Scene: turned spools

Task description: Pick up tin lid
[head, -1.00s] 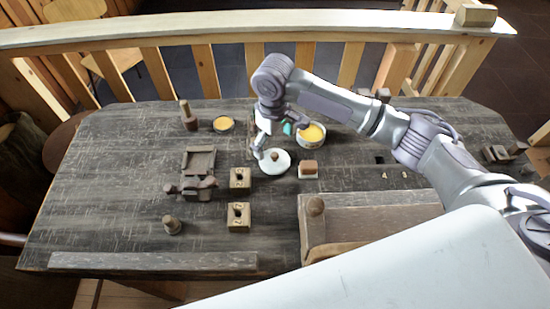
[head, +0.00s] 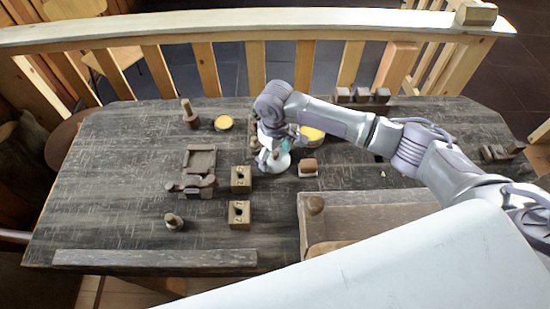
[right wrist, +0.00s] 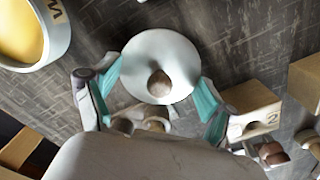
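The tin lid is a round white disc with a brown wooden knob, partly hidden behind my gripper in the head view (head: 283,167). The right wrist view shows the lid (right wrist: 158,48) flat from above, its knob (right wrist: 159,84) near the lower middle. My right gripper (head: 277,152) is over the lid in the head view. My left gripper is not in view.
An open tin with yellow contents (head: 312,136) stands just behind the lid. A small brown-topped block (head: 308,168) is close on its right. Numbered wooden blocks (head: 240,180) are to the front left. A raised wooden tray (head: 370,210) fills the front right.

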